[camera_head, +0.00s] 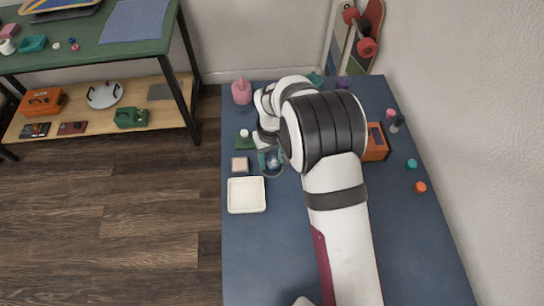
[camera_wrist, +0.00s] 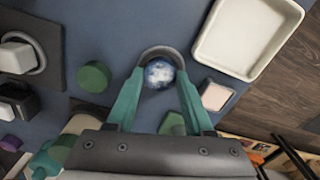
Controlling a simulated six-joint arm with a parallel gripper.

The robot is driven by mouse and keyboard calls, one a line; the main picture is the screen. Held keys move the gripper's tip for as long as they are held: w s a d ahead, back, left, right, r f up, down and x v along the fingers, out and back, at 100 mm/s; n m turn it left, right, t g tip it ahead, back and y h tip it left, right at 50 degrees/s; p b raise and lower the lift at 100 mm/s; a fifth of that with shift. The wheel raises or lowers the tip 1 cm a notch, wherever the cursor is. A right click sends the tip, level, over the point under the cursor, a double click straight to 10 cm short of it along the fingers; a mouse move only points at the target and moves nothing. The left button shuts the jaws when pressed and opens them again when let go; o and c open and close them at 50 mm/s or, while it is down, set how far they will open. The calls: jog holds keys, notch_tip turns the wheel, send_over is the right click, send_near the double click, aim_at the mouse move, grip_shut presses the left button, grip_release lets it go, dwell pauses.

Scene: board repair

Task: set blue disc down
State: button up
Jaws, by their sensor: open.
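The blue disc (camera_wrist: 159,73), marbled blue and white, lies between my fingertips in the wrist view, inside a dark grey ring-shaped rim that curves around its far side. In the head view the disc (camera_head: 273,163) shows small beside my teal fingers, just left of my arm. My gripper (camera_wrist: 160,80) is open, with one teal finger on each side of the disc. I cannot tell whether either finger touches it. The near side of the rim is not clear.
A white tray (camera_head: 246,209) and a small pale pink block (camera_head: 240,164) stand left of my gripper. A green disc (camera_wrist: 94,76) and a white block (camera_wrist: 16,57) on a dark plate lie left in the wrist view. The near blue tabletop (camera_head: 265,260) is clear.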

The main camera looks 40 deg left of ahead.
aim_at(272, 163)
notch_tip(272, 163, up, 13)
jog(key=d+r+m, duration=0.3)
jog(key=d+r, duration=0.1)
jog(key=d, duration=0.4)
jog(key=d+r+m, duration=0.3)
jog(key=d+r, duration=0.1)
jog(key=d, duration=0.4)
jog(key=s+d+m+y, duration=0.1)
jog(key=s+d+m, duration=1)
jog(key=s+d, duration=0.4)
jog(key=shift+s+d+f+m+y, duration=0.15)
jog(key=shift+s+d+m+y, duration=0.2)
jog(key=shift+d, duration=0.85)
jog(key=shift+o, duration=0.3)
jog(key=shift+w, duration=0.1)
